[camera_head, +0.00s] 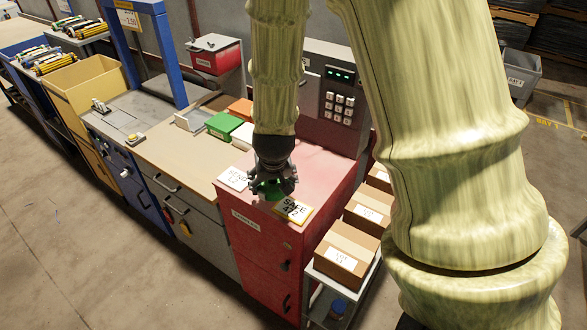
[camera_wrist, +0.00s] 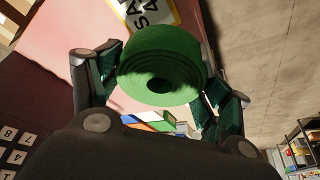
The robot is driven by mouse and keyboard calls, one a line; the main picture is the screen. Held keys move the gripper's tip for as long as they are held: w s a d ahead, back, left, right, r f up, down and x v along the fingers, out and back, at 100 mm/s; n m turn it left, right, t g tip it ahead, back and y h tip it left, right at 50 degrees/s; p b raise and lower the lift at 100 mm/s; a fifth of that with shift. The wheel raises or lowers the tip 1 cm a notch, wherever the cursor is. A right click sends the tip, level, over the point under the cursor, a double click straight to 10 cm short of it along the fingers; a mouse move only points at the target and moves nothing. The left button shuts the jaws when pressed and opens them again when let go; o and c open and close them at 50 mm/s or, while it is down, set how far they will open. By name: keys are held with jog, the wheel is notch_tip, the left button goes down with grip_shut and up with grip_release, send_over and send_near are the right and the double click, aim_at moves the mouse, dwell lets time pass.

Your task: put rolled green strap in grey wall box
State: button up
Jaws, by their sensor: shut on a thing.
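The rolled green strap (camera_wrist: 185,62) is a thick green coil with a dark hole at its centre. My gripper (camera_head: 272,188) is shut on it, with a finger on each side of the roll in the wrist view. In the head view the strap (camera_head: 268,187) is mostly hidden by the fingers, above the red cabinet's top. I cannot tell the exact gap beneath it. A grey box (camera_head: 522,72) with a white label stands at the far right by the wall; I cannot tell if this is the grey wall box.
The red cabinet (camera_head: 270,240) bears a white sign (camera_head: 233,178) and a yellow-edged sign (camera_head: 293,210). A keypad panel (camera_head: 337,103) rises behind it. Cardboard boxes (camera_head: 345,247) stand on a shelf to the right. Green, white and orange blocks (camera_head: 223,125) lie on the bench to the left.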

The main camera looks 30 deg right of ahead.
jog(key=shift+d+f, duration=0.1)
jog(key=shift+f, duration=0.35)
jog(key=w+d+p, duration=0.1)
jog(key=w+d, duration=0.2)
jog(key=w+d+f+p, duration=0.1)
jog(key=w+d+p, duration=0.1)
jog(key=w+d, duration=0.1)
jog(key=w+d+p, duration=0.1)
jog(key=w+d, duration=0.3)
jog(key=d, duration=0.1)
jog(key=shift+d+f+p, duration=0.2)
jog(key=shift+d+p, duration=0.05)
jog(key=shift+p, duration=0.1)
jog(key=shift+s+p+x, duration=0.15)
jog(key=shift+p+x, duration=0.3)
jog(key=shift+x, duration=0.25)
jog(key=shift+s+p+x, duration=0.15)
jog(key=shift+p+x, duration=0.25)
jog(key=shift+x, duration=0.25)
jog(key=shift+f, duration=0.55)
jog(key=shift+f, duration=0.2)
jog(key=o, duration=1.1)
jog(key=shift+o, duration=0.2)
jog(key=shift+r, duration=0.1)
jog(key=shift+b+v, duration=1.6)
jog(key=shift+v, duration=4.35)
